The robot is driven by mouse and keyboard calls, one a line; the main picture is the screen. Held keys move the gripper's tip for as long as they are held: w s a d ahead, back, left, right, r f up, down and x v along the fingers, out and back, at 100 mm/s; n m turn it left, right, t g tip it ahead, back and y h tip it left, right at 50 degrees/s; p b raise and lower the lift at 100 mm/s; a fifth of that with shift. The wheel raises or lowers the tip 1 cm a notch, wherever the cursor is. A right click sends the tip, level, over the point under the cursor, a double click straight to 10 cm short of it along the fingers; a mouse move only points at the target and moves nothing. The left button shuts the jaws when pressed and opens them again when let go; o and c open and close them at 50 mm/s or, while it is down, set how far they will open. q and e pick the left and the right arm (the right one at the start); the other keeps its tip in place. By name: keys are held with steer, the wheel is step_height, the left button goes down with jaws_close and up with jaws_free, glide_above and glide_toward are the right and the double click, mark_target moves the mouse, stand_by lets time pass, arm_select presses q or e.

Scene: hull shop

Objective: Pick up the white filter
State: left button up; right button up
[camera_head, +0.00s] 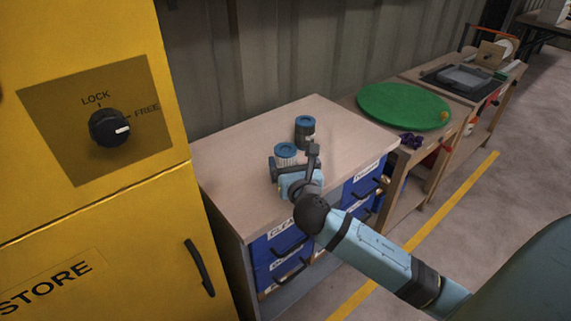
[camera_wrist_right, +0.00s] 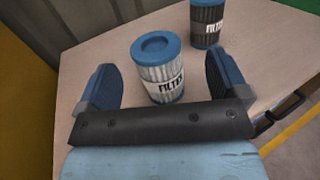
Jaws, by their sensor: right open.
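The white filter (camera_head: 286,152) stands upright on the wooden bench top, with a blue cap and a label band. It also shows in the right wrist view (camera_wrist_right: 159,72), between and just beyond the two finger pads. My right gripper (camera_head: 294,165) is open and empty, close in front of the white filter. In the right wrist view its two blue-padded fingers (camera_wrist_right: 161,84) spread to either side of the filter, with space on both sides. A dark filter (camera_head: 305,131) with a blue cap stands upright behind it to the right. My left gripper is not in view.
The bench top (camera_head: 240,150) is otherwise clear. Blue drawers (camera_head: 274,262) sit beneath it. A yellow cabinet (camera_head: 120,200) stands close at the left. A round green disc (camera_head: 404,106) lies on a farther bench at the right. A corrugated wall runs behind.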

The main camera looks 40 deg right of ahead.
mark_target(286, 149)
steer(key=x, duration=0.1)
steer(key=b+x, duration=0.1)
steer(key=x, duration=0.1)
steer(key=f+x, duration=0.1)
steer(key=x, duration=0.1)
steer(key=shift+w+a+b, duration=0.1)
steer(key=shift+a+b, duration=0.2)
steer(key=shift+b, duration=0.05)
steer(key=shift+w+d, duration=0.1)
steer(key=shift+w, duration=0.1)
steer(key=c, duration=1.1)
steer(key=shift+o, duration=0.2)
steer(key=shift+r, duration=0.15)
